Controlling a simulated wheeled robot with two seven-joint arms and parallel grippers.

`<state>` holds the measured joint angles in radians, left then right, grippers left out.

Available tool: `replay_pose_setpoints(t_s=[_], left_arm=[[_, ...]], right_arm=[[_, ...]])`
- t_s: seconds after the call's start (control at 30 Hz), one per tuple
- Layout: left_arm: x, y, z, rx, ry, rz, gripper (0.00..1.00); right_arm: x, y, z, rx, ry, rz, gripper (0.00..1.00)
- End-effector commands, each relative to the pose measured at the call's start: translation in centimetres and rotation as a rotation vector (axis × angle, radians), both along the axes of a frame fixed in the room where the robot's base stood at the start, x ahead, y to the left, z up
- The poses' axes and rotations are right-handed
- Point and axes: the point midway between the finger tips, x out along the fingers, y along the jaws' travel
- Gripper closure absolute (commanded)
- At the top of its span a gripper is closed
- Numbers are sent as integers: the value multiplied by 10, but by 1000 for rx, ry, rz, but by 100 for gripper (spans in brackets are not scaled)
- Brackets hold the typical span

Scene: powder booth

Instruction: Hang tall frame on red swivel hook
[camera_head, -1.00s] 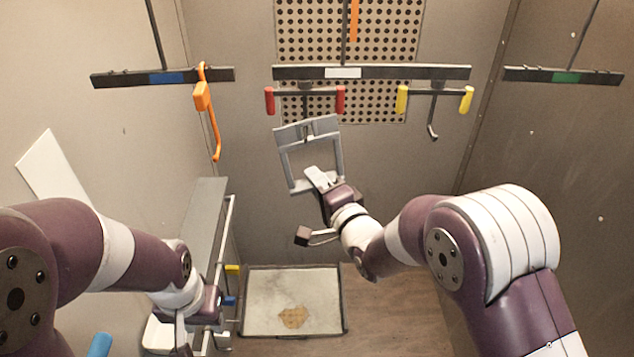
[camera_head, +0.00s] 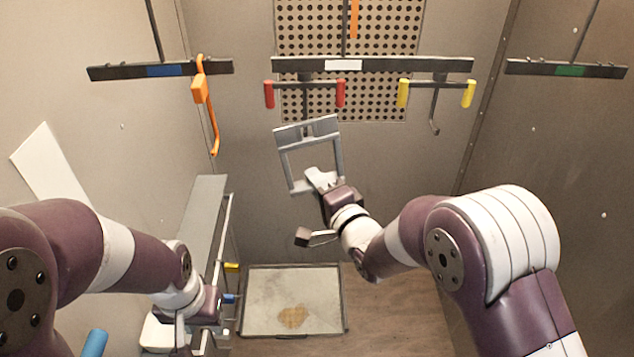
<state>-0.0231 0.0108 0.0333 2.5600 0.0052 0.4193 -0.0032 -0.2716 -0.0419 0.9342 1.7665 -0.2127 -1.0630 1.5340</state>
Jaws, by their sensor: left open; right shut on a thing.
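The tall frame (camera_head: 284,165) is a grey rectangular frame with a wide slotted top bar, slightly tilted in the middle of the head view. My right gripper (camera_head: 318,182) is shut on its lower edge and holds it up in the air. The red swivel hook (camera_head: 305,88) hangs from the middle rack bar, with a red grip at each end. Its lower part runs down behind the frame's top bar, so I cannot tell whether they touch. My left gripper (camera_head: 186,335) is open, low at the left beside the grey shelf.
A yellow-gripped swivel hook (camera_head: 436,85) hangs right of the red one on the rack bar (camera_head: 400,65). An orange hook (camera_head: 200,90) hangs at the left bar. A grey shelf (camera_head: 205,205) stands left. A stained floor tray (camera_head: 265,300) lies below.

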Motion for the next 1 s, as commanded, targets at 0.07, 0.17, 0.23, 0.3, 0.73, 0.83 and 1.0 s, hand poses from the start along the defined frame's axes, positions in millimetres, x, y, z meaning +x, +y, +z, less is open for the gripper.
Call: replay_pose_setpoints(t_s=[0.07,0.17,0.23,0.3,0.73,0.83,1.0], left_arm=[[0,0,0,0,0,0,57],[0,0,0,0,0,0,57],[0,0,0,0,0,0,57],[0,0,0,0,0,0,57],[0,0,-16,0,0,0,57],[0,0,-23,0,0,0,57],[0,0,-26,0,0,0,57]], right_arm=[[0,0,1,1,-2,0,100],[0,0,1,1,-2,0,60],[0,0,1,1,-2,0,53],[0,0,1,1,-2,0,53],[-30,-16,-2,1,-2,-2,53],[-51,-26,-1,1,-3,-2,53],[-86,-43,3,0,0,-3,53]])
